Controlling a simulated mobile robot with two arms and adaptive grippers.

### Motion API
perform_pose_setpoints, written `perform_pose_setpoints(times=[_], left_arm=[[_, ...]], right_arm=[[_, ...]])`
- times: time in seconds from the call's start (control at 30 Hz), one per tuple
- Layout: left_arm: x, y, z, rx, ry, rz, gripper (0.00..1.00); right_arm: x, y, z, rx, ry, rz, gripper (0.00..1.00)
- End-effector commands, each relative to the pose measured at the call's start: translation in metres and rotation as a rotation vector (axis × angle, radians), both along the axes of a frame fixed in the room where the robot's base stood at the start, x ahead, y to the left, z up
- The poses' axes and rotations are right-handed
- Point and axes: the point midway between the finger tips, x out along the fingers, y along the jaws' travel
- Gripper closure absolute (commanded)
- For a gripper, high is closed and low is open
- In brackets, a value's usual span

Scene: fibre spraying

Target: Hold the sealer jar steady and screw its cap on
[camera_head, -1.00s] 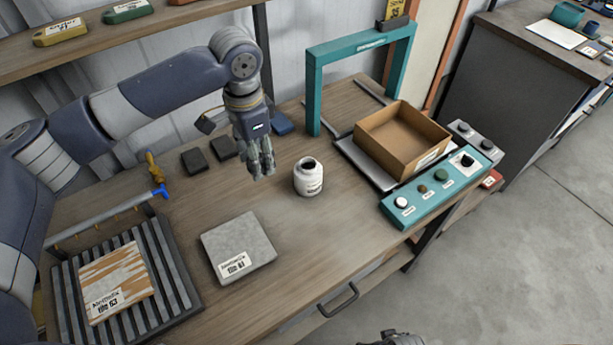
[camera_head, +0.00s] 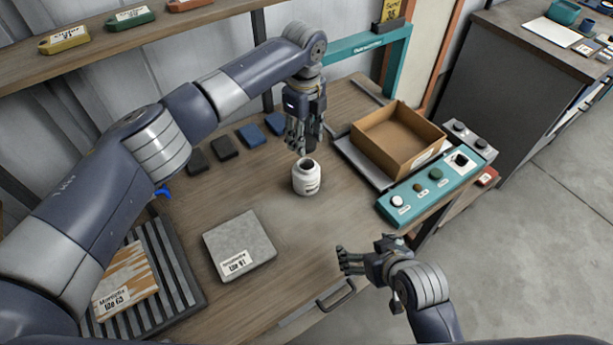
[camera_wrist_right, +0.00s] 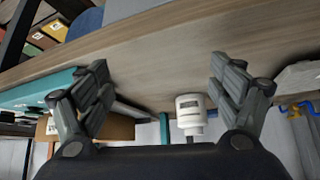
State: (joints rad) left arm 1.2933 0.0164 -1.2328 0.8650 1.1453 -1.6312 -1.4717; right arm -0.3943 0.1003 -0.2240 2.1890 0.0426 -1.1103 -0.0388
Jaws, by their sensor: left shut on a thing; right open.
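The sealer jar (camera_head: 306,180) is white and stands upright on the workbench (camera_head: 310,235), its dark mouth open. It also shows upside down in the right wrist view (camera_wrist_right: 190,110), between the spread fingers but beyond them. My left gripper (camera_head: 303,147) points down just behind and above the jar's mouth. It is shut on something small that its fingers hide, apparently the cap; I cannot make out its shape. My right gripper (camera_head: 345,260) is open and empty at the bench's front edge, pointing left; its fingers also show in the wrist view (camera_wrist_right: 160,80).
A grey tile (camera_head: 240,246) lies left of the jar. A slatted rack (camera_head: 178,270) with another tile is further left. A cardboard box (camera_head: 398,137), a teal frame (camera_head: 360,45) and a button panel (camera_head: 435,188) are to the right. Bench between jar and right gripper is clear.

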Motion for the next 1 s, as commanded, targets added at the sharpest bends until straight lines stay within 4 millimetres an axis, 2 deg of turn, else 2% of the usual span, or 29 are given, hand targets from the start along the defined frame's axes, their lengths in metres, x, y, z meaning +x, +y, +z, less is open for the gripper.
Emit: perform_pose_setpoints(times=[0.03,0.1,0.2,0.4,0.6,1.0], left_arm=[[0.001,0.000,-0.001,0.001,0.001,-0.015,0.68],[0.001,-0.001,-0.001,0.001,0.000,-0.029,0.68],[0.001,-0.002,-0.002,0.001,-0.001,-0.041,0.68],[0.001,-0.002,-0.002,0.001,-0.001,-0.045,0.68],[0.001,-0.002,-0.002,0.001,-0.001,-0.045,0.68],[0.001,-0.002,-0.002,0.001,-0.001,-0.044,0.68]], right_arm=[[0.019,0.012,0.005,0.020,-0.058,0.019,0.15],[0.043,0.029,0.012,0.049,-0.143,0.043,0.15],[0.073,0.050,0.023,0.086,-0.250,0.073,0.15],[0.110,0.081,0.039,0.138,-0.406,0.112,0.15],[0.125,0.093,0.048,0.161,-0.474,0.127,0.15],[0.126,0.094,0.048,0.163,-0.479,0.128,0.15]])
